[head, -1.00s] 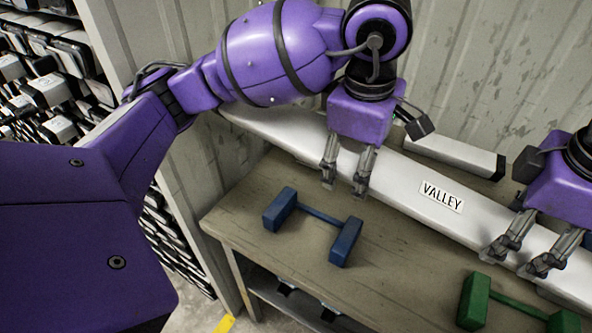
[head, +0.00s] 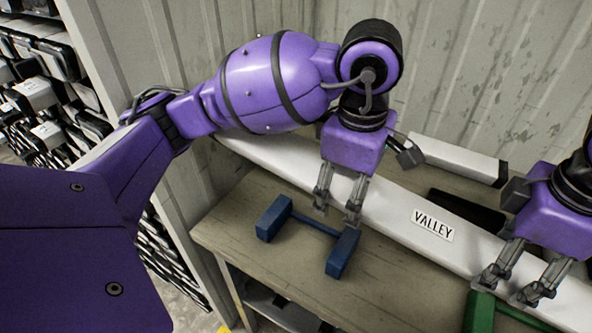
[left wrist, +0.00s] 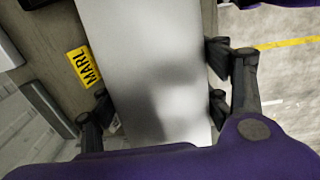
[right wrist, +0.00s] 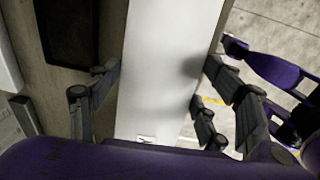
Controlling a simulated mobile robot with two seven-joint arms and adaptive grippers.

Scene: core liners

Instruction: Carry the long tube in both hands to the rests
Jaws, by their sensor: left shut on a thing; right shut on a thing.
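The long tube (head: 395,212) is a pale box-section length with a VALLEY label, running from upper left to lower right in the head view. My left gripper (head: 337,207) is shut on it left of the label; the left wrist view shows the tube (left wrist: 150,70) between the fingers. My right gripper (head: 512,287) is shut on it right of the label; the tube also shows in the right wrist view (right wrist: 165,65). The blue rest (head: 271,218) lies just in front of my left gripper. The green rest (head: 480,312) is partly cut off below my right gripper.
The wooden bench (head: 232,245) carries the rests. Behind the tube lie another pale box length (head: 460,158) and a black piece (head: 465,212). A yellow MARL label (left wrist: 83,66) shows beside the tube. A corrugated wall stands behind; a loaded rack (head: 40,95) stands left.

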